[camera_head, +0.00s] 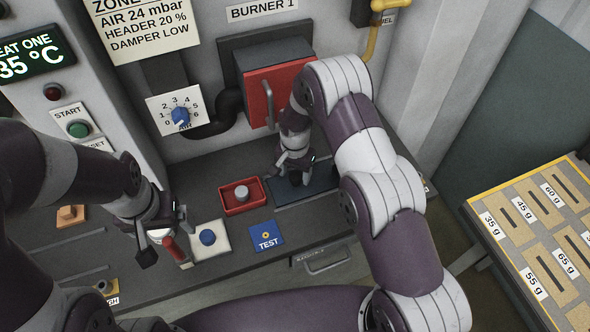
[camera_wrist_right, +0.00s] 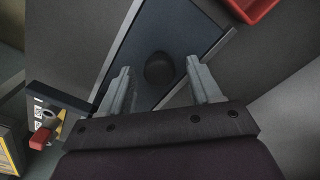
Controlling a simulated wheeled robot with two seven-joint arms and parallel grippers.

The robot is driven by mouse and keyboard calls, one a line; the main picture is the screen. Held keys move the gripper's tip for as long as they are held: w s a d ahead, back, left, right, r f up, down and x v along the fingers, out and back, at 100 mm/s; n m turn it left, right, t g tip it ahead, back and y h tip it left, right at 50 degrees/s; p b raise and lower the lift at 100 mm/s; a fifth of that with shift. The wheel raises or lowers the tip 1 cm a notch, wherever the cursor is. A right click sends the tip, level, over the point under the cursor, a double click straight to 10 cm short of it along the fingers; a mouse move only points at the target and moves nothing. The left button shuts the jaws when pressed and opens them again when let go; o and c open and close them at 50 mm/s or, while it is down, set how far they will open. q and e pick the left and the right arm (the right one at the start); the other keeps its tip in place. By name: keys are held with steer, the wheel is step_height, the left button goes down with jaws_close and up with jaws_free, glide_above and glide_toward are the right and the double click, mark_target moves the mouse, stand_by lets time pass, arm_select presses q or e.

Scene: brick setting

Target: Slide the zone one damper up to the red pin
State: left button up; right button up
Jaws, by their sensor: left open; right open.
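In the head view an orange block (camera_head: 70,215) sits on the dark desk at the left, near narrow slots (camera_head: 68,243). I cannot tell for sure whether it is the damper knob. My left gripper (camera_head: 166,238) is open, low over the desk, with a red-ended piece (camera_head: 175,250) by its fingers; I cannot tell whether they touch. My left arm hides part of the slot area, and no red pin is clearly made out. My right gripper (camera_head: 296,176) is open above a dark blue-grey plate (camera_head: 318,184). The right wrist view shows its empty fingers (camera_wrist_right: 160,88) around a dark round spot (camera_wrist_right: 159,69).
The red burner door (camera_head: 282,84) stands behind my right arm. A weight board (camera_head: 530,230) is at the right.

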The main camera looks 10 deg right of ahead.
steer(key=shift+d+f, duration=0.15)
steer(key=shift+f, duration=0.25)
jaws_close()
steer(key=d+b, duration=0.1)
steer(key=d, duration=0.3)
steer(key=w+d+b, duration=0.1)
steer(key=d, duration=0.3)
steer(key=w+d, duration=0.1)
steer(key=d, duration=0.3)
steer(key=shift+w+d+r+b, duration=0.1)
steer(key=shift+w+d+b, duration=0.15)
steer(key=shift+b, duration=0.15)
jaws_free()
